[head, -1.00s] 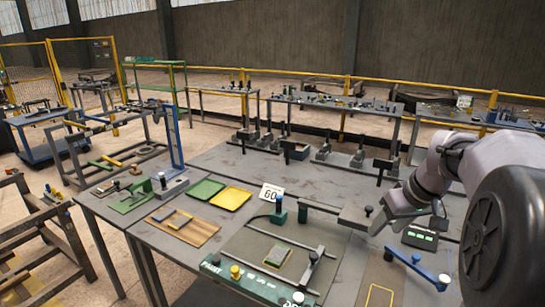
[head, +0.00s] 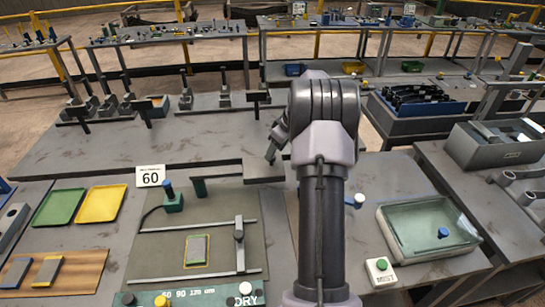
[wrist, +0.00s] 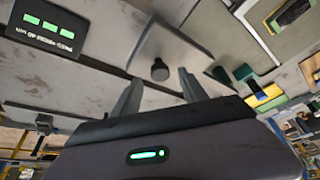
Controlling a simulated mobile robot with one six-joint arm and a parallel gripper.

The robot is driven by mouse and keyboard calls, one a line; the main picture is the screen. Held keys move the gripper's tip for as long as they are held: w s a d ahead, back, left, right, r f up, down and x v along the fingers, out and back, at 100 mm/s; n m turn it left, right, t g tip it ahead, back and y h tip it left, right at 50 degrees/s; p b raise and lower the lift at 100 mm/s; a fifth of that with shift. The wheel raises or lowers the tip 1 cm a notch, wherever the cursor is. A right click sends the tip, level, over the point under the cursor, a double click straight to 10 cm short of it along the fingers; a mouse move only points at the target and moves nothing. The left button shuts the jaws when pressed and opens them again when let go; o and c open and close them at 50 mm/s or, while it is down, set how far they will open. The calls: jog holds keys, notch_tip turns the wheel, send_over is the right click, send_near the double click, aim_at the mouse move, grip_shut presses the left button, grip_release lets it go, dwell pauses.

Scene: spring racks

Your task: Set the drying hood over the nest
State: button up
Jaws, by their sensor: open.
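A flat grey block on a bar (head: 264,171), which looks like the drying hood, reaches out from a dark green post. In the wrist view the hood (wrist: 185,50) has a dark round knob (wrist: 160,68) on it. My gripper (wrist: 159,78) is open, its two fingers either side of the knob's line; I cannot tell if they touch it. In the head view my gripper (head: 271,153) is just above the hood, partly hidden by my arm. A yellow-outlined nest (head: 197,264) with a grey piece in it lies on the dark mat, left of and in front of the hood.
Green and yellow trays (head: 101,204) lie left. A clear-topped box (head: 430,228) with a blue knob stands right. My arm hides the table's middle.

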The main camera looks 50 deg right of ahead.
jog(key=shift+x, duration=1.45)
jog(key=shift+w, duration=0.15)
grip_shut()
jog(key=shift+r, duration=0.1)
